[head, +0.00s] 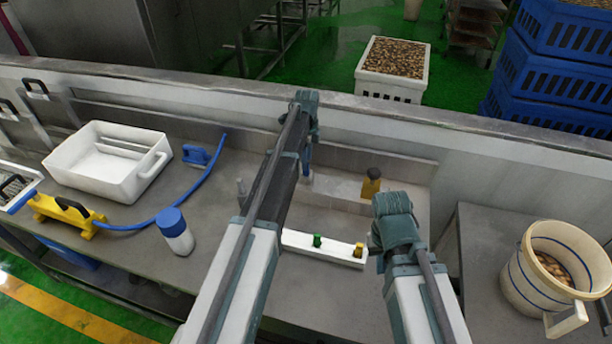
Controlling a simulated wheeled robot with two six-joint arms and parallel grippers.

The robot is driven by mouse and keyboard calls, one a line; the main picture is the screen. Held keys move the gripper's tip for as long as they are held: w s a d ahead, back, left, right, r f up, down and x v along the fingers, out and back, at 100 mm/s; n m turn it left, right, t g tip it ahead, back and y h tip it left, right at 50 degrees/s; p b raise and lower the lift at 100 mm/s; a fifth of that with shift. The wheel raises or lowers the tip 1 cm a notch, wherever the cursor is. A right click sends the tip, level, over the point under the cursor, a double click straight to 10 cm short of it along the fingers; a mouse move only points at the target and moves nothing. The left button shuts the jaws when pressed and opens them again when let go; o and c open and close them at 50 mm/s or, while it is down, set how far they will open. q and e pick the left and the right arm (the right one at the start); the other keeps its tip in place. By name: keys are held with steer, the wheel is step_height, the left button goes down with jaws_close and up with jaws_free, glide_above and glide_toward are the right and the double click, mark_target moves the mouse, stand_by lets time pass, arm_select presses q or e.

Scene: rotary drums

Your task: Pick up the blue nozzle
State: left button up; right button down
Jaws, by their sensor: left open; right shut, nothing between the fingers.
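A white strip (300,244) lies in the sink area between my arms, with a green nozzle (317,240) and a yellow nozzle (359,249) standing on it. A small blue piece (308,154), possibly the blue nozzle, shows just below my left wrist, above the pale ledge; I cannot tell whether it touches the gripper. My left gripper (306,171) reaches down there at the far side and is open, its fingers hard to make out. My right gripper (376,243) is shut and empty, largely hidden by its wrist, beside the strip's right end.
A yellow item with a dark top (371,184) stands on the pale ledge (340,190). A white basin (100,165), a blue-capped bottle (175,230), a blue hose (190,192) and a yellow tool (62,214) are left. A white bucket (520,275) stands right. A low wall (480,150) bounds the back.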

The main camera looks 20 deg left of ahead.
mark_target(306, 173)
arm_select(q)
step_height(306, 173, down, 4)
steer(key=b, duration=0.2)
steer(key=shift+s+a+r+b, duration=0.1)
steer(key=shift+r+b, duration=0.05)
steer(key=shift+b, duration=0.2)
steer(key=shift+r, duration=0.1)
jaws_close()
